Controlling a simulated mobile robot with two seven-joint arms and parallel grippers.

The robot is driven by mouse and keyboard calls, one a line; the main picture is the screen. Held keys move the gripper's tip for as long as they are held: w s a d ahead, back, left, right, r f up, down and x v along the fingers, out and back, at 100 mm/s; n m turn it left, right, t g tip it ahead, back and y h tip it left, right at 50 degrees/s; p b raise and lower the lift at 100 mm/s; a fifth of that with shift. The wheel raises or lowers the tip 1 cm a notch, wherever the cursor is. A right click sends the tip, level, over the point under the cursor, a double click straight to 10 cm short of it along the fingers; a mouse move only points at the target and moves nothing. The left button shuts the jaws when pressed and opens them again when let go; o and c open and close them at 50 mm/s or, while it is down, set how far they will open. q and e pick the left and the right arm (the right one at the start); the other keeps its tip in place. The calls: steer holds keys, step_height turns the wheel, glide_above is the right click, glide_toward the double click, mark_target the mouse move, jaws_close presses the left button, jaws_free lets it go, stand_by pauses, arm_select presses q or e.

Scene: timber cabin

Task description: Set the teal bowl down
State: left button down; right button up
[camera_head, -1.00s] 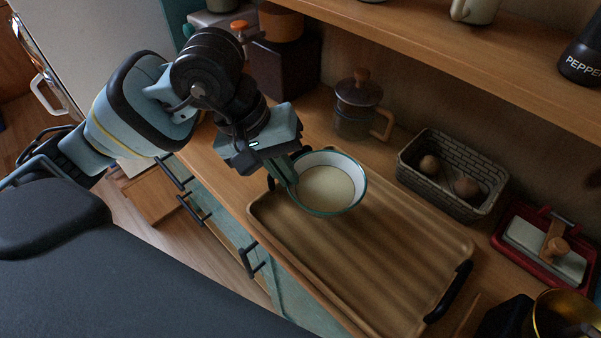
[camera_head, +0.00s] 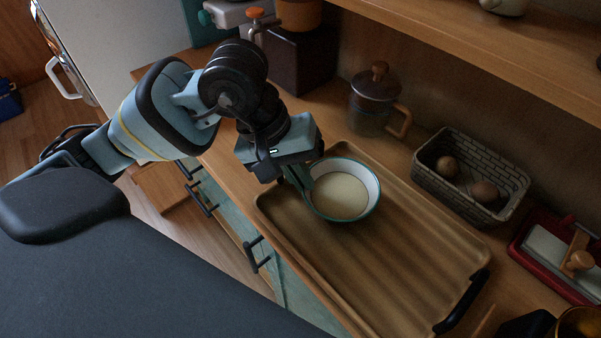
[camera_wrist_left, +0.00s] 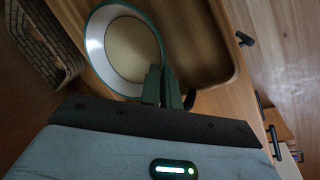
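The teal bowl (camera_head: 367,203) is white inside with a teal rim and outside, and holds a pale cream-coloured content. It is over the back left part of the wooden tray (camera_head: 400,262) and looks roughly level. I cannot tell whether its base touches the tray. My left gripper (camera_head: 304,182) is at the bowl's left edge, its fingers close together on the rim. In the left wrist view the bowl (camera_wrist_left: 97,42) shows beside the fingertips (camera_wrist_left: 162,78), which pinch its wall. My right gripper is not in view.
A grey basket (camera_head: 465,200) with brown round items is to the right, then a red-framed dish (camera_head: 545,255). A shelf (camera_head: 480,55) overhangs the back. The tray's middle and front are bare.

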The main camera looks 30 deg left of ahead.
arm_select(q)
steer(key=c, duration=1.6)
jaws_free()
steer(key=shift+r+p, duration=0.3)
steer(key=v, duration=1.1)
steer(key=shift+s+a+r, duration=0.1)
steer(key=shift+a+r, duration=0.2)
